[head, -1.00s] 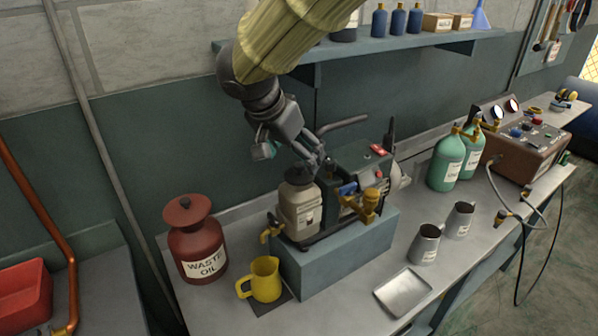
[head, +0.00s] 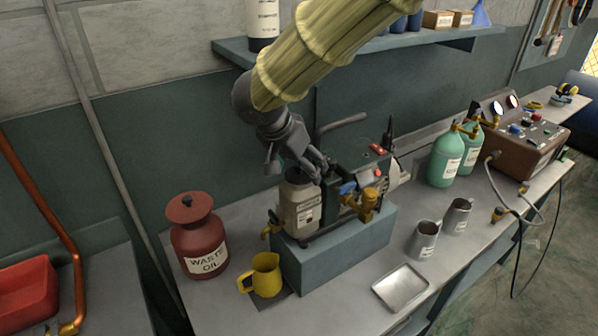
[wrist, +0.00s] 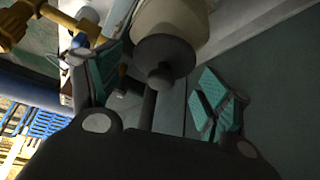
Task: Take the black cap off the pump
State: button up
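The pump (head: 303,210) sits on a blue-grey block, with a beige tank at its left end. The black cap (head: 297,176) sits on top of the tank, partly hidden by my gripper in the head view. In the wrist view the round black cap (wrist: 163,58) with its small knob shows between my two fingers. My gripper (head: 313,172) is just above and beside the cap, pointing down toward it. In the wrist view my gripper (wrist: 150,68) is open, with green-padded fingers apart on both sides of the cap. I see no contact with it.
A yellow jug (head: 265,276) and a red waste oil can (head: 197,235) stand left of the pump. A metal tray (head: 400,288), two metal cups (head: 424,240) and green cylinders (head: 446,160) are to the right. A wall shelf (head: 380,48) is close behind my arm.

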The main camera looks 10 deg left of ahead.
jog(key=c, duration=0.6)
jog(key=shift+c, duration=0.2)
jog(key=shift+r, duration=0.1)
